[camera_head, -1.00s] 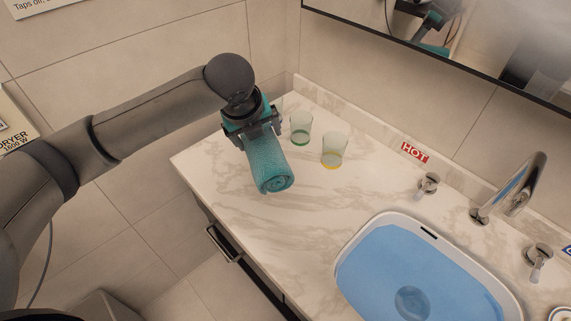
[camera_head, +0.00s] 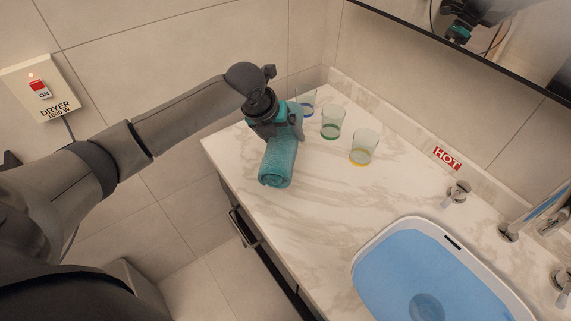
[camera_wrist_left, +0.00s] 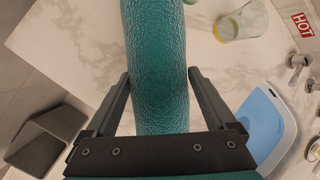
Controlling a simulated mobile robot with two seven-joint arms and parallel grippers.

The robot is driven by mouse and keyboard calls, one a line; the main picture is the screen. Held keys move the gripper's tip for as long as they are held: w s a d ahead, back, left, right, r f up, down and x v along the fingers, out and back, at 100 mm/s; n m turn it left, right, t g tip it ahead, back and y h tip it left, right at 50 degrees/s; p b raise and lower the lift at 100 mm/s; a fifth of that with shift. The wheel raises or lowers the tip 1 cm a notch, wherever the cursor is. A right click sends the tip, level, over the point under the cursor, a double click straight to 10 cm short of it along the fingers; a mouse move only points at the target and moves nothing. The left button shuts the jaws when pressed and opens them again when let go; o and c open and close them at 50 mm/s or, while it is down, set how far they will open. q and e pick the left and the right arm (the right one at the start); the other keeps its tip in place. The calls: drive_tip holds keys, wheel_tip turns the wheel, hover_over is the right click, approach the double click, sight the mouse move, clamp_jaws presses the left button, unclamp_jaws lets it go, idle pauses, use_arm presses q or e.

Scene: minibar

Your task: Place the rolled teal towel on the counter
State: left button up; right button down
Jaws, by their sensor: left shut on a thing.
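The rolled teal towel (camera_head: 277,165) is in my left gripper (camera_head: 275,127), over the left end of the marble counter (camera_head: 310,205) in the head view. I cannot tell whether the towel touches the counter. My left gripper is shut on the towel near its far end. In the left wrist view the towel (camera_wrist_left: 158,65) runs up between the two fingers, with the counter (camera_wrist_left: 80,40) behind it. My right gripper is not in view.
Several glasses stand behind the towel, including a green-based glass (camera_head: 331,124) and a yellow-based glass (camera_head: 363,149). A basin of blue water (camera_head: 405,270) and a tap (camera_head: 457,193) are to the right. Bare counter lies between towel and basin.

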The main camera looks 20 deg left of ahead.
sight(268, 148)
use_arm(q)
wheel_tip(268, 148, down, 10)
drive_tip(key=shift+f+b, duration=0.25)
drive_tip(key=shift+b, duration=0.45)
drive_tip(key=o, duration=1.2)
drive_tip(key=shift+o, duration=0.2)
drive_tip(key=shift+r, duration=0.15)
drive_tip(key=p+v, duration=0.2)
drive_tip(key=v, duration=0.9)
drive_tip(key=shift+s+r, duration=0.3)
